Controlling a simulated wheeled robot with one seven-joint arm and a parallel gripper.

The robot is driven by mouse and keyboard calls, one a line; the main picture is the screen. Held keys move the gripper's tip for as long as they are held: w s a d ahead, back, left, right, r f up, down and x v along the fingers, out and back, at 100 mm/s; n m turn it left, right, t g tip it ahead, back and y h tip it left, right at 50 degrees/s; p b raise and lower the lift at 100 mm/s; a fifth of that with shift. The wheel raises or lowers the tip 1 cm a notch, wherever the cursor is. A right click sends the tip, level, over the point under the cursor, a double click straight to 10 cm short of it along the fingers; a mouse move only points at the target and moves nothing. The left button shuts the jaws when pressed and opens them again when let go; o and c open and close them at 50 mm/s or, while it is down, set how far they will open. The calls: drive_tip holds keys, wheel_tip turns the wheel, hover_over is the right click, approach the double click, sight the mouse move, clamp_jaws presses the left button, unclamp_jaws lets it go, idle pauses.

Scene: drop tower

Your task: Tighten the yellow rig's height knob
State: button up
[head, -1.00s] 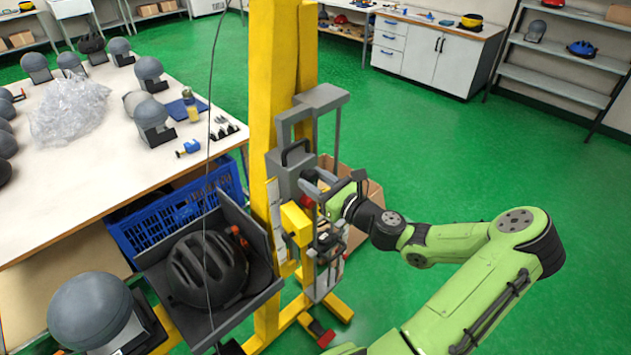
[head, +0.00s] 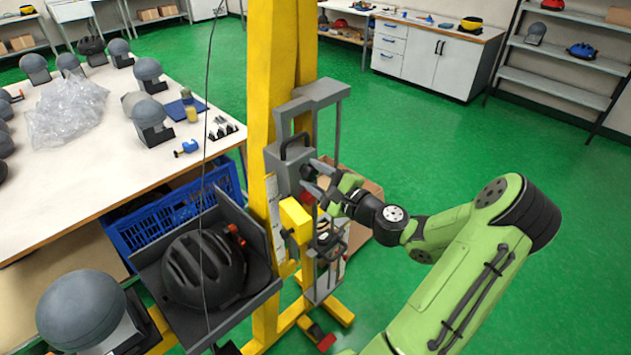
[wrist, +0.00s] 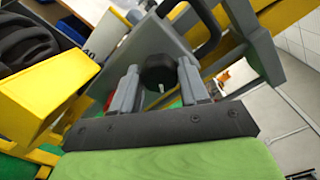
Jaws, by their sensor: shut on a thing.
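The yellow rig (head: 259,95) stands upright in the middle of the head view. A grey carriage (head: 287,168) with a black handle is mounted on it. The black round height knob (wrist: 158,70) sticks out from the carriage and shows between my fingers in the wrist view. My gripper (head: 314,176) is at the carriage's right side, its fingers on either side of the knob. It also shows in the wrist view (wrist: 160,84), shut on the knob. In the head view my fingers mostly hide the knob.
A yellow block (head: 295,220) sits just below the carriage. A dark helmet (head: 203,268) lies in the grey tray (head: 240,318) at left. A cardboard box (head: 366,200) stands behind my gripper. A white table (head: 100,180) with headforms is at left. Green floor at right is clear.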

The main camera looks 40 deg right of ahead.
drive_tip(key=n+b, duration=0.2)
drive_tip(key=n, duration=0.1)
drive_tip(key=shift+f+n, duration=0.15)
drive_tip(key=shift+n, duration=0.15)
drive_tip(key=shift+n+b, duration=1.4)
drive_tip(key=shift+n, duration=0.1)
drive_tip(key=o, duration=1.1)
drive_tip(key=shift+c, duration=0.2)
drive_tip(key=s, duration=1.5)
drive_tip(key=shift+s+d+b, duration=0.2)
drive_tip(key=shift+s+b, duration=0.1)
drive_tip(key=shift+s, duration=0.05)
